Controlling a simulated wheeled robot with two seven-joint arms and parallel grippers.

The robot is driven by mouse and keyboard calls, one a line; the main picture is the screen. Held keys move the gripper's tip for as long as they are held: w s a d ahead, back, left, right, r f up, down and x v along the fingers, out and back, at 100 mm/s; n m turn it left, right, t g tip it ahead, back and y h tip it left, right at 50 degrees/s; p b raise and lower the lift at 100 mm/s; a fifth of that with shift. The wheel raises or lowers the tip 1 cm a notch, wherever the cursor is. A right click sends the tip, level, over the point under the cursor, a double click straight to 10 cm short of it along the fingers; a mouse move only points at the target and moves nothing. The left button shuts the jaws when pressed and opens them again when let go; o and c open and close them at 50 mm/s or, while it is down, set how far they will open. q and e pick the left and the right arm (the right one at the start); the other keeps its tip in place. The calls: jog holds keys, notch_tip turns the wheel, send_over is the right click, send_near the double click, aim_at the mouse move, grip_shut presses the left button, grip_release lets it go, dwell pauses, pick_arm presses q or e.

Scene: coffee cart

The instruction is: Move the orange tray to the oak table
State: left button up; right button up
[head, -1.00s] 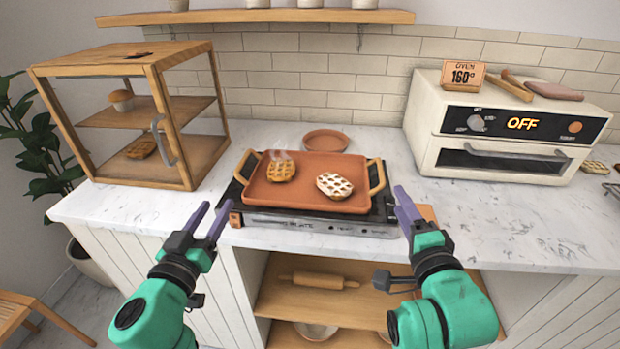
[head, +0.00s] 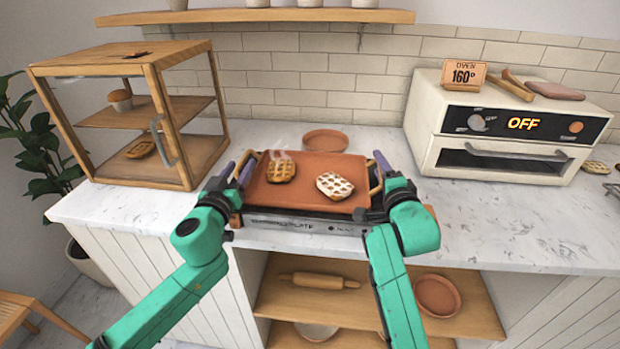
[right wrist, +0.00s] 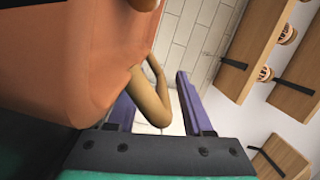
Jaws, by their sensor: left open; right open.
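The orange tray (head: 305,199) sits on the hot plate (head: 290,222) on the counter, with a brown waffle (head: 281,171) and an iced waffle (head: 334,185) on it. Its wooden handles are at its left and right ends. My left gripper (head: 238,168) is open at the left handle; its fingers partly hide that end. My right gripper (head: 379,170) is open at the right handle (head: 376,181). In the right wrist view, the handle (right wrist: 151,106) lies between the two spread purple fingers of the right gripper (right wrist: 160,103). The tray (right wrist: 95,60) fills the upper left there.
A wooden display case (head: 185,150) stands left of the tray and a white oven (head: 440,120) stands right. A round terracotta dish (head: 325,140) is behind the tray. Slatted wooden furniture (head: 22,312) shows at lower left; I cannot tell if it is the oak table.

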pick_arm(q)
jog(key=shift+s, duration=0.1)
pick_arm(e)
jog(key=shift+s, duration=0.1)
pick_arm(q)
grip_shut()
pick_arm(e)
grip_shut()
pick_arm(q)
jog(key=shift+f, duration=0.1)
dwell(0.8)
